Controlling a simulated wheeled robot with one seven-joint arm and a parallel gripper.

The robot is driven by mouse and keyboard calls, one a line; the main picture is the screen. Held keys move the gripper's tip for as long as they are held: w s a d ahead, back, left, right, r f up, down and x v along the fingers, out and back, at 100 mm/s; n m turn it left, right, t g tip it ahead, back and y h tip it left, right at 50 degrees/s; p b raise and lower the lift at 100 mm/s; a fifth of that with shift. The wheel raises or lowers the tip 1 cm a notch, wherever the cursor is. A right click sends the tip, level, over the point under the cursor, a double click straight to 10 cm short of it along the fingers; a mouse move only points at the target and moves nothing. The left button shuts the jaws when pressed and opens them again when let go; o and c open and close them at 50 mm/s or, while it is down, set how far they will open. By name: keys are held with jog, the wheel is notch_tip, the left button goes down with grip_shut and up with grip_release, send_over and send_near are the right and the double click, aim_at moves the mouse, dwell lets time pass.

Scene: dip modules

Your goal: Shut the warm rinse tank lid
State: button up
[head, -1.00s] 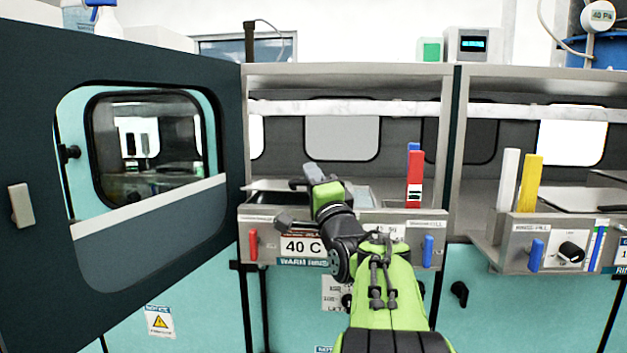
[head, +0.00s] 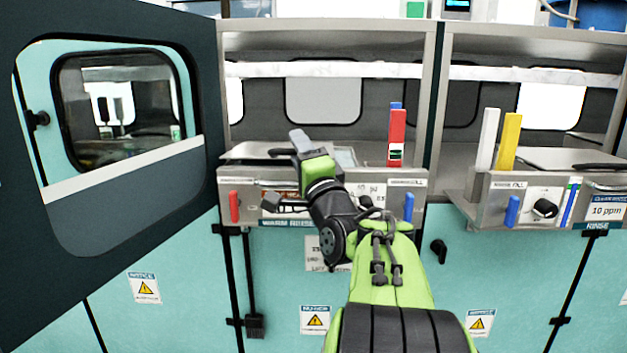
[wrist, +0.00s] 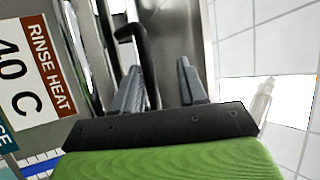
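The warm rinse tank (head: 395,182) is a steel unit with a labelled front panel. Its grey metal lid (head: 248,150) lies at the left of the tank top and looks nearly flat. To its right, part of the tank top looks uncovered. A black lid handle (head: 281,152) shows just left of my gripper (head: 300,141). In the wrist view my gripper (wrist: 158,88) has its fingers apart, and the bent black handle (wrist: 140,45) reaches down between them, nearer the left finger. I cannot tell whether they touch.
A dark cabinet door (head: 110,230) stands open at the left. A red block (head: 397,135) stands at the tank's right. A red lever (head: 234,206) and a blue lever (head: 409,206) stick out of the front panel. The rinse tank (head: 490,200) adjoins at the right.

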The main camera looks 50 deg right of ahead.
jog(key=b+v, duration=0.1)
jog(key=v, duration=1)
jog(key=shift+s+b, duration=0.25)
jog(key=shift+b, duration=0.1)
jog(key=shift+a, duration=0.15)
jog(key=w+a+f+n+g+y, duration=0.25)
jog(key=a+f+n+y, duration=0.3)
jog(key=a, duration=0.35)
jog(key=w+a+f+n+g+y, duration=0.2)
jog(key=a+f+n+g+y, duration=0.15)
jog(key=a+f+n, duration=0.35)
jog(key=s+a+f+n+g, duration=0.4)
jog(key=s+a+f, duration=0.1)
jog(key=s+f, duration=0.25)
jog(key=s+a+f+n+g, duration=0.4)
jog(key=s+f+g, duration=0.15)
jog(key=s, duration=0.25)
notch_tip(320, 180, up, 16)
jog(key=p, duration=1.7)
jog(key=shift+s+r+p, duration=0.15)
jog(key=shift+r+p, duration=0.1)
jog(key=shift+p, duration=0.05)
